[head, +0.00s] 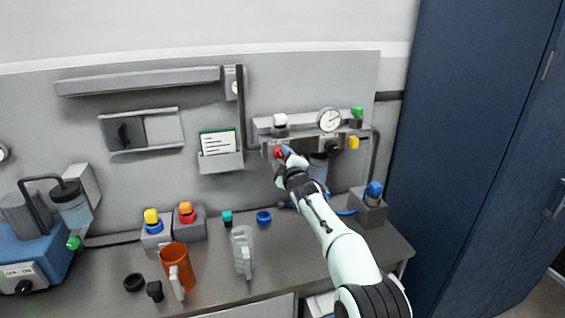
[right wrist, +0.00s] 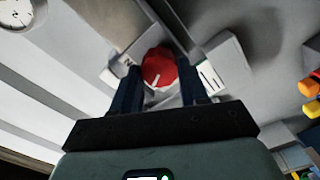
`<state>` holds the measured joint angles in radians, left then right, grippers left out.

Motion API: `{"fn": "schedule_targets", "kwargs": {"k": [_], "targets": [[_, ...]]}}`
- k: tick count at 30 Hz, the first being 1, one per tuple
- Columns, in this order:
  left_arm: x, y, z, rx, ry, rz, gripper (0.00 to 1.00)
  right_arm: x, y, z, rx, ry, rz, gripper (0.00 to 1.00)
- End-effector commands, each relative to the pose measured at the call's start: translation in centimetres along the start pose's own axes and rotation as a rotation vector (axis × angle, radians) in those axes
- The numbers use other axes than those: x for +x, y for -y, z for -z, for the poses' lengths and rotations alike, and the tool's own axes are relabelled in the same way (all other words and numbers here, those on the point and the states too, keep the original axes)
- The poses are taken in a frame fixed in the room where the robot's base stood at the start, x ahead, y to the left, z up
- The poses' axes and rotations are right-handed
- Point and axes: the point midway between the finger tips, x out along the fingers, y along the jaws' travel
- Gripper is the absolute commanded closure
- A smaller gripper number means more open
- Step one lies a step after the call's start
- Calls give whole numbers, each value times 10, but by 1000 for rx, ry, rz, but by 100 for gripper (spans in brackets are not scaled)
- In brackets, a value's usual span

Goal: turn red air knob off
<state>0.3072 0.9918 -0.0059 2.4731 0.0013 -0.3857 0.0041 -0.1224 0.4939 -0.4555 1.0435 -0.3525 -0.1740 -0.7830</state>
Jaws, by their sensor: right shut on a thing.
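The red air knob (head: 279,153) sits on the front of the grey air unit on the back panel, below the white knob. In the right wrist view the red knob (right wrist: 160,68) shows between the two dark fingers, with a white pointer line on its face. My right gripper (head: 284,155) is at the knob and shut on it; in the right wrist view its fingers (right wrist: 166,82) stand on either side of it. Part of the knob is hidden by the gripper in the head view. My left gripper is not in view.
A gauge (head: 330,119), a green knob (head: 357,112) and a yellow knob (head: 353,142) are close right of the red knob. A blue knob (head: 374,189) stands on a grey block below. An orange mug (head: 177,268) and a clear jug (head: 243,250) stand on the bench.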

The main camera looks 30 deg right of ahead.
Motion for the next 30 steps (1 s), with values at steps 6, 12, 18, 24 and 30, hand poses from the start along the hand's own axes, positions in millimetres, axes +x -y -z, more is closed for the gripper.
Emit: {"fn": "schedule_targets", "kwargs": {"k": [6,12,18,24,30], "targets": [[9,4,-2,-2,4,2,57,0,0,1,-165,-3,-4,87],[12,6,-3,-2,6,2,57,0,0,1,-268,-3,-4,87],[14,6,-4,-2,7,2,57,0,-1,1,-325,-3,-5,87],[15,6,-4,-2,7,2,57,0,-1,1,-342,-3,-5,87],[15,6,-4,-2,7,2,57,0,-2,1,-344,-3,-5,87]]}}
